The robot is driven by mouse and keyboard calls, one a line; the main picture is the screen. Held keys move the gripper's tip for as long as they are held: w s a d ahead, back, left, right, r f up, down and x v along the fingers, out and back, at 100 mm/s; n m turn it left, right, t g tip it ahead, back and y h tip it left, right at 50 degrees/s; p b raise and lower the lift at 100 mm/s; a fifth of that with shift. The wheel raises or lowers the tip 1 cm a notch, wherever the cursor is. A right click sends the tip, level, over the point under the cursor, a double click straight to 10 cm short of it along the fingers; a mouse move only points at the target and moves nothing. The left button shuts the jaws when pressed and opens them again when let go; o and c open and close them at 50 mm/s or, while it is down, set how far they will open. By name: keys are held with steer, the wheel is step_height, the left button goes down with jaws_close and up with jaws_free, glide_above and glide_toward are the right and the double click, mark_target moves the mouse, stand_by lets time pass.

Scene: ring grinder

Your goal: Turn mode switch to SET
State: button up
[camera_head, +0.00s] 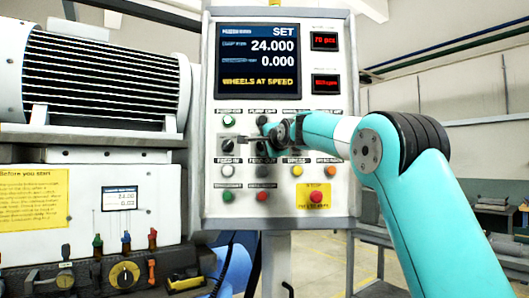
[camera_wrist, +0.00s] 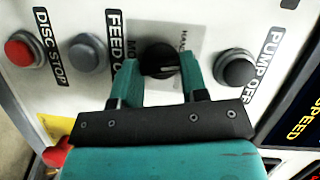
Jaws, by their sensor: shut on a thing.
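The mode switch is a black rotary knob (camera_wrist: 158,58) with a short white pointer mark, on a pale label plate in the wrist view. The letters around it are partly covered. My gripper (camera_wrist: 162,75) has one teal finger on each side of the knob and is shut on it. The pointer lies toward the PUMP OFF side. In the head view my arm reaches in from the right to the button panel (camera_head: 340,120), and the wrist hides most of the knob. The screen (camera_head: 258,60) shows SET at its top right and WHEELS AT SPEED below.
A black PUMP OFF button (camera_wrist: 237,67), a grey feed button (camera_wrist: 88,53) and a red DISC STOP button (camera_wrist: 22,50) flank the knob. A red stop button (camera_head: 316,197) sits at the panel's lower right. The grinder with its motor (camera_head: 100,80) stands left.

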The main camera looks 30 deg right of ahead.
steer(key=shift+f+m+t+b, duration=0.25)
steer(key=shift+m+t+b, duration=0.15)
steer(key=shift+m+b, duration=0.5)
steer(key=shift+m, duration=0.4)
steer(key=o, duration=0.9)
steer(key=shift+r, duration=0.1)
steer(key=s+b, duration=0.2)
steer(key=s, duration=0.3)
steer(key=s+a+b, duration=0.1)
steer(key=s+b, duration=0.1)
steer(key=s, duration=0.4)
steer(key=s+a+b, duration=0.1)
steer(key=s+b, duration=0.1)
steer(key=s, duration=0.4)
steer(key=shift+s+a, duration=0.15)
steer(key=shift+a, duration=0.1)
